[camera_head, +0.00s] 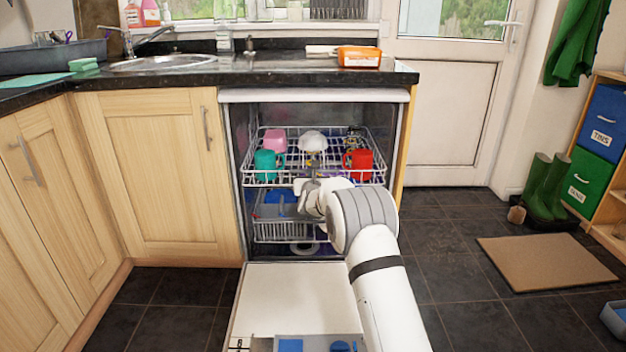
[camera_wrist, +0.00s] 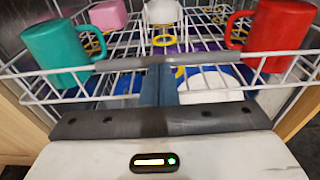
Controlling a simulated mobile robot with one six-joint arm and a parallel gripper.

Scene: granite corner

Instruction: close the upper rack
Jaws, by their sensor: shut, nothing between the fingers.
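The upper rack (camera_head: 258,183) of the dishwasher is a white wire basket inside the open machine. My gripper (camera_wrist: 163,84) is shut and empty at the middle of the rack's front. In the wrist view its fingers meet at the front wires (camera_wrist: 105,66), between the teal mug (camera_wrist: 62,52) and the red mug (camera_wrist: 275,38). Whether they touch the wire, I cannot tell. My arm hides part of the rack in the head view.
The lower rack (camera_head: 282,232) is below, inside the machine. The dishwasher door (camera_head: 290,295) lies open in front, under my arm. A cupboard (camera_head: 150,170) stands at the left. Dark floor tiles (camera_head: 450,250) are clear at the right, before a brown mat (camera_head: 545,262).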

